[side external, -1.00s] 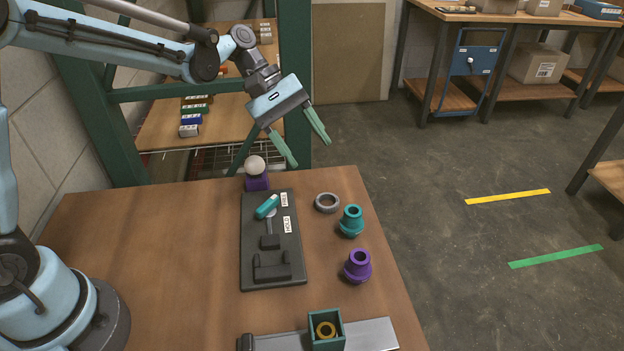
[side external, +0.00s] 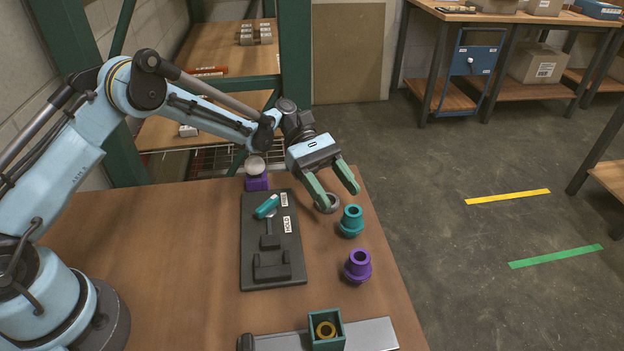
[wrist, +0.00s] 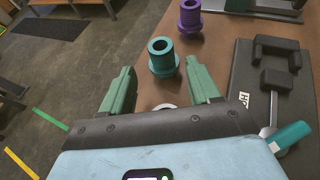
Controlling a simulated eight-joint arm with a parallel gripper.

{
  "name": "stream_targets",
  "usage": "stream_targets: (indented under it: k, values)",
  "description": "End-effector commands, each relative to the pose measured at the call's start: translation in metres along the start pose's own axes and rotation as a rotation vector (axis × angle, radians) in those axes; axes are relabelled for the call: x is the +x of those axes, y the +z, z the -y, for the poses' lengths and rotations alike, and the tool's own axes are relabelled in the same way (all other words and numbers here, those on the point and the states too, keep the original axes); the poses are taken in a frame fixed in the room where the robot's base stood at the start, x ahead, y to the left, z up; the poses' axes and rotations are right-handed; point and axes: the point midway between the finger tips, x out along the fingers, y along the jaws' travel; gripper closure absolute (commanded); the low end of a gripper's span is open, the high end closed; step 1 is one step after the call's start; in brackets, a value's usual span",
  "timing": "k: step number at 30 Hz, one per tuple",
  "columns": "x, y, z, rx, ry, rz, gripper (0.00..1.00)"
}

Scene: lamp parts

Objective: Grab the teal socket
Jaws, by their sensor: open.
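The teal socket (side external: 351,221) stands upright near the right edge of the table. It is a stepped, hollow cylinder with a wider lower part. My gripper (side external: 340,196) is open, with green fingers apart and nothing between them, and it hangs above and just behind the socket in the side view. In the wrist view the teal socket (wrist: 162,58) stands ahead of my gripper (wrist: 160,80), roughly centred between the fingers and beyond their tips.
A purple socket (side external: 358,266) stands in front of the teal one. A grey ring (side external: 327,203) lies partly hidden under my fingers. A dark fixture board (side external: 258,220) with a teal-handled clamp (side external: 267,206) lies left. A green box (side external: 326,331) stands at the front.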

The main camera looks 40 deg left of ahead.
Motion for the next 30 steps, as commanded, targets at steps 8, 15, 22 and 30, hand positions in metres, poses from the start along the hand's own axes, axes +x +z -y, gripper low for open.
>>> stream_targets:
  k: [8,15,22,30]
  values:
    - [0.029,0.0,0.0,0.0,0.001,-0.001,0.39]
    - [0.048,0.002,0.002,0.002,-0.001,-0.001,0.39]
    - [0.079,0.003,0.004,0.001,0.0,-0.001,0.39]
    - [0.082,0.003,0.003,0.001,0.002,-0.002,0.42]
